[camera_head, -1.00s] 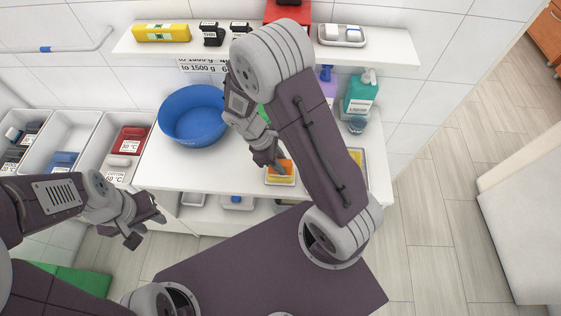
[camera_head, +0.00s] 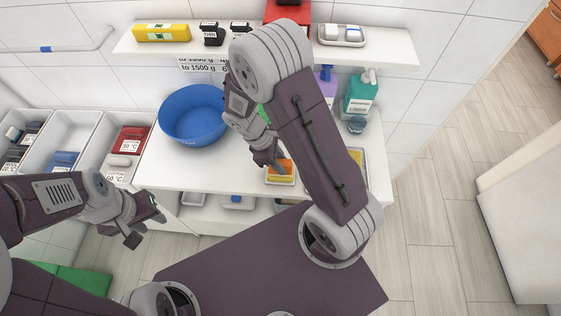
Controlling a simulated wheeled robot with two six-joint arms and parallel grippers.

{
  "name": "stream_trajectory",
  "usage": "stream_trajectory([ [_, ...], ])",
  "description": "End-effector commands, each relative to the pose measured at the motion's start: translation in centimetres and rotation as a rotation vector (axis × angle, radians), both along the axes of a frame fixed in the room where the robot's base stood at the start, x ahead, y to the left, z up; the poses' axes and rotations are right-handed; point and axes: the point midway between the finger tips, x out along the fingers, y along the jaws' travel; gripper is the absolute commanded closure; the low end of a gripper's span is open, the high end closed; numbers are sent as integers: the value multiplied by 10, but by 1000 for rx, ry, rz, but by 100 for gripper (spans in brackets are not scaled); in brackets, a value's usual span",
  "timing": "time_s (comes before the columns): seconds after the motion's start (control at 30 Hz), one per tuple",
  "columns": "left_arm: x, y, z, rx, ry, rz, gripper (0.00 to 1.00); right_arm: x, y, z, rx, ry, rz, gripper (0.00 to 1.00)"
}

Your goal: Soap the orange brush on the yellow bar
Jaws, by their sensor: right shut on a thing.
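The orange brush (camera_head: 286,166) is at the fingertips of my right gripper (camera_head: 274,164), which is shut on it over the counter. The yellow bar (camera_head: 274,178) lies just under the brush in a small white dish (camera_head: 281,183). The brush looks low over the bar or touching it; I cannot tell which. My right forearm hides part of the counter beside them. My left gripper (camera_head: 146,224) is empty and open, off the counter's front edge at the left.
A blue basin (camera_head: 194,115) stands on the white counter (camera_head: 208,176), left of my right gripper. A teal bottle (camera_head: 361,94) and a small blue-grey cup (camera_head: 357,125) are at the right. Another yellow item (camera_head: 356,156) shows partly behind my arm. White bins (camera_head: 66,132) stand at the left.

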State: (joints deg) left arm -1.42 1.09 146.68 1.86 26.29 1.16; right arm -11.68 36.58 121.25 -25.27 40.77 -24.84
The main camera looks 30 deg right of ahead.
Motion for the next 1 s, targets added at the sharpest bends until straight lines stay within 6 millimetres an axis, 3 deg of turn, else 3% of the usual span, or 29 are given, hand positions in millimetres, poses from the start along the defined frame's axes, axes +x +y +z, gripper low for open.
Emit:
stream_trajectory([
  [0.4,0,0,3,0,0,0,64,-1,0,1,2,3,-2,100],
  [1.0,0,0,62,0,0,0,64,-1,0,62,0,1,0,100],
])
